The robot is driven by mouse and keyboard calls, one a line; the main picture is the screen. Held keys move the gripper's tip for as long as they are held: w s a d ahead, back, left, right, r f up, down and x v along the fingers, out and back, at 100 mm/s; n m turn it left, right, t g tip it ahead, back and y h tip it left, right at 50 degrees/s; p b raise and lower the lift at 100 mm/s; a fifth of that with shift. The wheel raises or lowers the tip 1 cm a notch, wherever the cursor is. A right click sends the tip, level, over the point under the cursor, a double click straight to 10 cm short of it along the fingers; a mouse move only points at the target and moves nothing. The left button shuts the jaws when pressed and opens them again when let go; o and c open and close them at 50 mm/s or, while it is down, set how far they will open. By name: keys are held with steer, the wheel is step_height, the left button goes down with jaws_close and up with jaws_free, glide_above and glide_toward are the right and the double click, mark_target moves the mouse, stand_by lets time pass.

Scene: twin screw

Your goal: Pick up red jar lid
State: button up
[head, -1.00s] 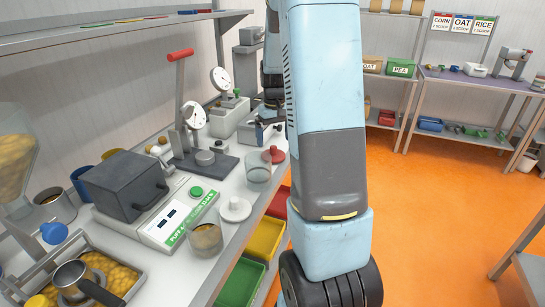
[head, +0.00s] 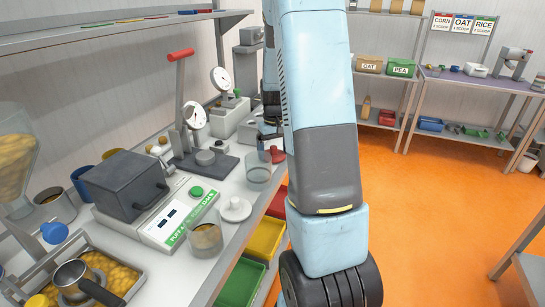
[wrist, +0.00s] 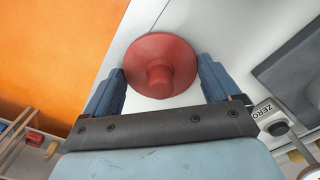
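The red jar lid (head: 278,156), round with a raised knob, lies on the white bench near its front edge, behind an empty clear jar (head: 258,169). In the head view my gripper (head: 270,137) is right at the lid and partly hides it. In the wrist view the lid (wrist: 160,58) shows almost whole. My gripper's blue fingers (wrist: 163,72) are open, one on each side of the lid. I cannot tell whether they touch its rim or are still above it.
A dark lever press (head: 200,160) stands left of the lid. A white lid (head: 235,209) and a filled jar (head: 206,238) are nearer on the bench. Coloured bins (head: 266,238) sit below its edge. Orange floor (head: 430,220) is clear on the right.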

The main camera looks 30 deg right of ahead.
steer(key=c, duration=0.4)
steer(key=shift+r, duration=0.15)
